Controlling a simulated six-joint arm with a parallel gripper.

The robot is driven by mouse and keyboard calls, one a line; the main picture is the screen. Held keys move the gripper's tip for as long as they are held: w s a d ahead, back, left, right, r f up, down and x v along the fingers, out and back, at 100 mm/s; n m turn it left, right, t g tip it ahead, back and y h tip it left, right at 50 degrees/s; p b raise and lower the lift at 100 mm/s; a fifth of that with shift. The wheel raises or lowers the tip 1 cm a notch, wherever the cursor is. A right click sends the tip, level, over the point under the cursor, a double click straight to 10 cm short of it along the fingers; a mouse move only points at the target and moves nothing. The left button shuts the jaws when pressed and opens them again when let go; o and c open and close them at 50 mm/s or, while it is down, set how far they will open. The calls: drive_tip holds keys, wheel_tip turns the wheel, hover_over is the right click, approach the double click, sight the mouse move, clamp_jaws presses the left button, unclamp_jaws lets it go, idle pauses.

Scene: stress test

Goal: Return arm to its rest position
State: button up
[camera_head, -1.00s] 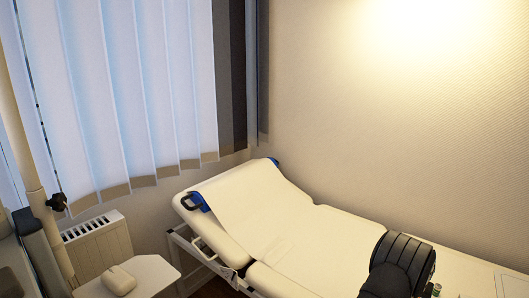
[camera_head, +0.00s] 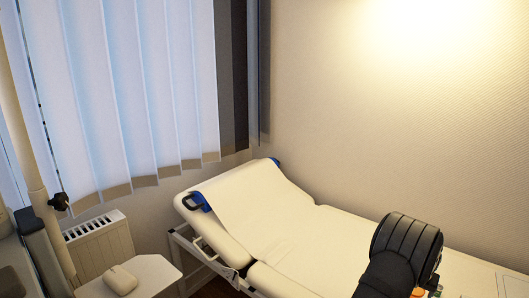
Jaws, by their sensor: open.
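A dark, ribbed part of my arm (camera_head: 405,250) rises from the bottom edge at the right, in front of the examination couch (camera_head: 320,240). My gripper's fingers do not show in this view. The arm hides part of the couch behind it. Whether anything touches the couch there cannot be told.
The couch has a raised headrest with blue edges and a paper cover (camera_head: 255,205). Small items (camera_head: 435,292), partly hidden, lie beside the arm. A white side table (camera_head: 150,272) holds a white mouse (camera_head: 120,280). A radiator (camera_head: 100,245) stands below the blinds (camera_head: 140,100). The wall above the couch is bare.

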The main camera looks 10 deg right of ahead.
drive_tip(key=v, duration=0.5)
drive_tip(key=x, duration=1.1)
drive_tip(key=shift+f, duration=0.15)
drive_tip(key=shift+w+d+f, duration=0.1)
drive_tip(key=shift+w+f, duration=0.05)
wheel_tip(320, 180, up, 4)
drive_tip(key=shift+r, duration=0.1)
drive_tip(key=shift+s+r, duration=0.2)
drive_tip(key=shift+s, duration=0.35)
